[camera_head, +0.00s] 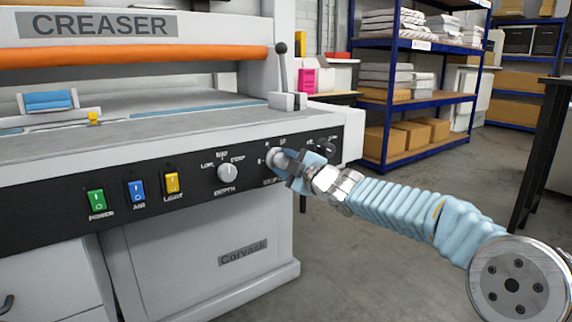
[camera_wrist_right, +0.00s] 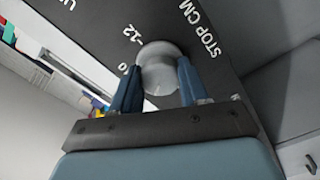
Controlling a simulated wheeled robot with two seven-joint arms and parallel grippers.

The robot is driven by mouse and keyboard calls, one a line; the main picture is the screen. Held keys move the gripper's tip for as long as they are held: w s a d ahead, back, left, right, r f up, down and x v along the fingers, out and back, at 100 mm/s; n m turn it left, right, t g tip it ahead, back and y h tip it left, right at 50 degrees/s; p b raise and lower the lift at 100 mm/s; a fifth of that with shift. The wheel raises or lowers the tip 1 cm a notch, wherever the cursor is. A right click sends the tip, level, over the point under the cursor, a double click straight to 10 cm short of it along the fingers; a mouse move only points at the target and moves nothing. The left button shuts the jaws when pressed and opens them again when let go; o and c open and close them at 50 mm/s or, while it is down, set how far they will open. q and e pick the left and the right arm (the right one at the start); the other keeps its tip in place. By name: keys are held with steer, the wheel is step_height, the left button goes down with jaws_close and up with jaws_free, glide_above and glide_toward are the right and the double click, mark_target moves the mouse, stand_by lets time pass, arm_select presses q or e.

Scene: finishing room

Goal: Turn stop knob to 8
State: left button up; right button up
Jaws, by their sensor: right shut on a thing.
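My left gripper is not in view.
Left of the stop knob on the panel (camera_head: 50,225) are the depth knob (camera_head: 228,173) and green (camera_head: 97,201), blue (camera_head: 136,190) and yellow (camera_head: 172,182) switches. A dark knob (camera_head: 326,147) sits to the right. A lever (camera_head: 282,68) stands above. Blue shelving (camera_head: 385,95) stands behind.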

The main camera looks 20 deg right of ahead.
steer(key=o, duration=1)
steer(key=shift+o, duration=0.2)
steer(key=p+v, duration=0.1)
steer(key=v, duration=1.2)
steer(key=shift+s, duration=0.4)
steer(key=shift+d+f, duration=0.1)
steer(key=a+f+m+g+h+p, duration=0.15)
steer(key=a+f+m+g, duration=0.3)
steer(key=f, duration=1.15)
steer(key=a+f+m+g+p, duration=0.3)
steer(key=f+m, duration=0.3)
steer(key=f, duration=1)
steer(key=s+a+f+m+g+p, duration=0.1)
steer(key=s+a+f+m+g, duration=0.1)
steer(key=s+f, duration=0.4)
steer(key=s+a+f+m+g+p, duration=0.1)
steer(key=s+f+m+g, duration=0.2)
steer(key=s+f, duration=0.4)
steer(key=s+a+f+m+g+p, duration=0.1)
steer(key=s+f, duration=0.5)
steer(key=s, duration=0.6)
steer(key=a+m+g, duration=0.1)
steer(key=g, duration=0.1)
steer(key=shift+s+a+f+g+h, duration=0.2)
steer(key=shift+a+f+g+h, duration=0.15)
steer(key=shift+f, duration=0.05)
